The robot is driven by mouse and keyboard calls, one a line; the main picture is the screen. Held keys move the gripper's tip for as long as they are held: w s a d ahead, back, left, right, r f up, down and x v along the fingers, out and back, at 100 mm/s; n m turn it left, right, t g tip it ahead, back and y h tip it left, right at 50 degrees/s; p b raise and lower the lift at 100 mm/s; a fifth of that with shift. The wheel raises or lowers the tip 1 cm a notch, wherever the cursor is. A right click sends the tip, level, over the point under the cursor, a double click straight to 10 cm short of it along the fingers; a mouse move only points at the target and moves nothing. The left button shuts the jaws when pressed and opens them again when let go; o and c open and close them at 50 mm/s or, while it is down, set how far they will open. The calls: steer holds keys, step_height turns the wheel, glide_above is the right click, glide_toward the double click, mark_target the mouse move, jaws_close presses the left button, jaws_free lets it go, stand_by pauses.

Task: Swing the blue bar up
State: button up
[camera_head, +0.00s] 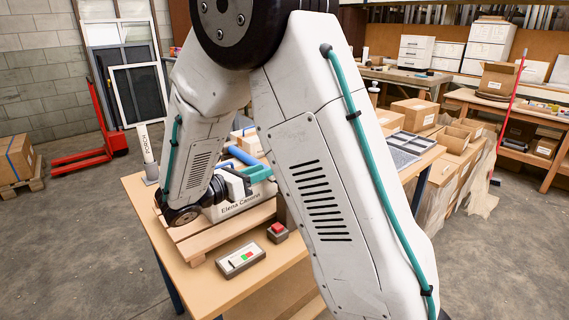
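The blue bar (243,156) shows as a short, slanting blue cylinder just above and behind my gripper, partly hidden by my arm. Most of the press is hidden behind my arm.
A white block with lettering (240,207) sits on wooden slats on the table (212,293). A control box (241,260) and a red button (278,231) stand at the front. A white post (145,146) stands left. Grey trays (407,147) lie right.

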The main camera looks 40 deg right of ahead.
steer(key=d, duration=0.8)
steer(key=shift+w+f, duration=0.1)
steer(key=shift+w, duration=0.15)
jaws_close()
